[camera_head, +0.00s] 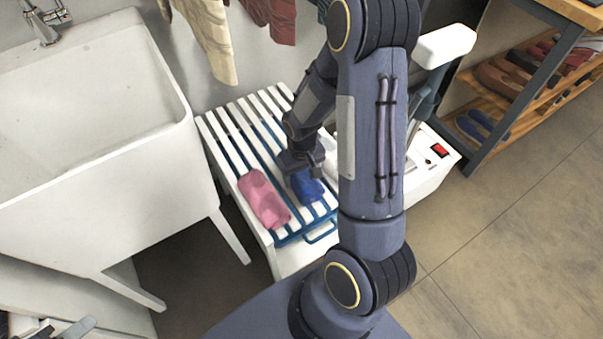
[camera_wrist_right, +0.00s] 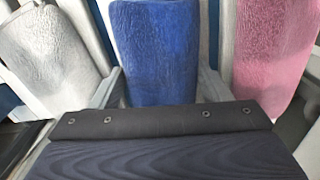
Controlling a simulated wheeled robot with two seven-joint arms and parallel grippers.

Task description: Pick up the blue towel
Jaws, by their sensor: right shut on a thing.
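The blue towel (camera_head: 308,189) is a rolled or folded bundle on a white slatted bench (camera_head: 216,133), partly hidden by my right gripper (camera_head: 301,172). My right gripper reaches down onto the towel and is shut on it. In the right wrist view the blue towel (camera_wrist_right: 155,55) fills the middle, with a grey finger close against each side. The towel looks to be at the height of the slats; I cannot tell whether it still touches them. My left gripper is not in view.
A pink towel (camera_head: 263,199) lies left of the blue one. A whitish towel (camera_wrist_right: 42,62) lies on its other side, mostly behind my arm in the head view. A white sink (camera_head: 95,120) stands left, a shoe rack (camera_head: 530,85) right. Clothes (camera_head: 207,35) hang behind the bench.

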